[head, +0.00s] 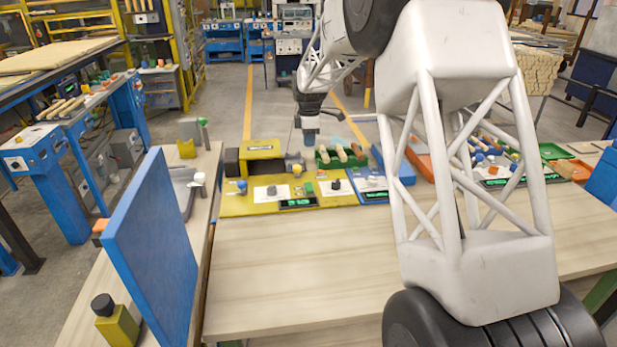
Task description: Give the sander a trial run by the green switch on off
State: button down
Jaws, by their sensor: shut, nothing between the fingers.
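A yellow machine (262,149) with a dark round end at its left, which looks like the sander, stands at the back left of the wooden table. In front of it lies a yellow control panel (232,208) with knobs, white plates and a dark display with green digits. A small green part (308,187), probably the green switch, sits on this panel; its on or off position is too small to read. My gripper (310,140) points down above and behind the panel, right of the yellow machine. It is shut and empty, apart from the switch.
A green tray (322,163) of turned wooden pieces and a blue panel (375,198) lie right of the yellow panel. A tall blue board (160,250) stands at the left, by a yellow bottle (117,325). My arm hides part of the right side. The table's front (290,270) is clear.

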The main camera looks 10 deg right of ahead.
aim_at(309, 187)
jog(key=shift+w+f, duration=0.35)
jog(key=shift+w, duration=0.1)
jog(key=shift+f, duration=0.1)
notch_tip(309, 187, down, 14)
jog(key=shift+r, duration=0.1)
dwell(0.8)
dwell(0.4)
jog(key=shift+f+g, duration=0.3)
jog(key=shift+r, duration=0.2)
